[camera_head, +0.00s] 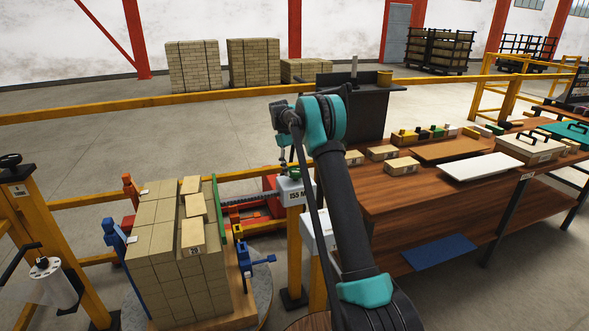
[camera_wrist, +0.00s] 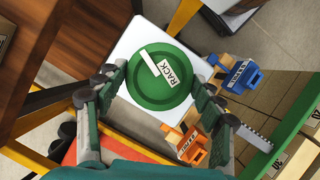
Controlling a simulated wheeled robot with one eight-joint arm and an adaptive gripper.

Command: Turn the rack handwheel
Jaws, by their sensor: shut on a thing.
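The rack handwheel (camera_wrist: 158,90) is a round green disc with a raised rim, seen face-on in the wrist view. It bears a white label reading RACK and a white bar across its face. It sits on a white plate (camera_wrist: 135,38). My gripper (camera_wrist: 155,76) is shut on the wheel, with one finger at its left rim and one at its right rim.
Left of the post is a stack of tan bricks (camera_head: 165,240) beside a green upright plate (camera_head: 217,205). Blue (camera_wrist: 238,78) and orange (camera_wrist: 188,146) labelled clamps lie close to the wheel. A wooden workbench (camera_head: 400,190) stands on the right. Yellow rails (camera_head: 180,98) run behind.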

